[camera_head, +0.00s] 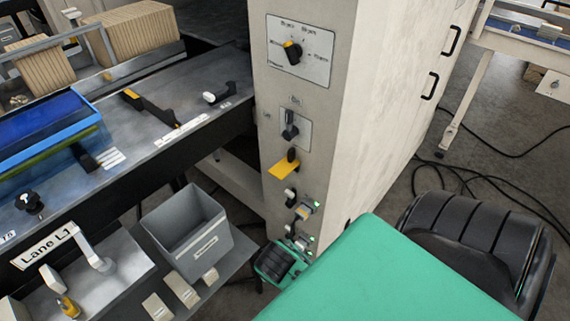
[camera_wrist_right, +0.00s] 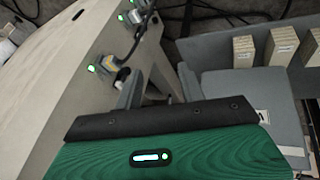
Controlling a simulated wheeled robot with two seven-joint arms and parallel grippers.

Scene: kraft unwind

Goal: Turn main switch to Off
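The pale cabinet's front carries a black rotary switch (camera_head: 290,131) on a small white plate. I take it for the main switch; its lettering is too small to read, and its handle looks roughly upright. Above it, a larger plate holds a dial (camera_head: 292,52) with a yellow mark. In the right wrist view, my right gripper (camera_wrist_right: 157,85) shows two grey fingers apart with nothing held between them. It is low beside the cabinet's front, below the switch. In the head view, the fingers are hidden behind my green arm. My left gripper is not in view.
Below the switch are a yellow tag (camera_head: 284,169) and connectors (camera_head: 303,212) with green lights; connectors (camera_wrist_right: 105,67) also show near my right gripper. A grey bin (camera_head: 190,232) stands to the left. A conveyor table (camera_head: 200,110) meets the cabinet's left side.

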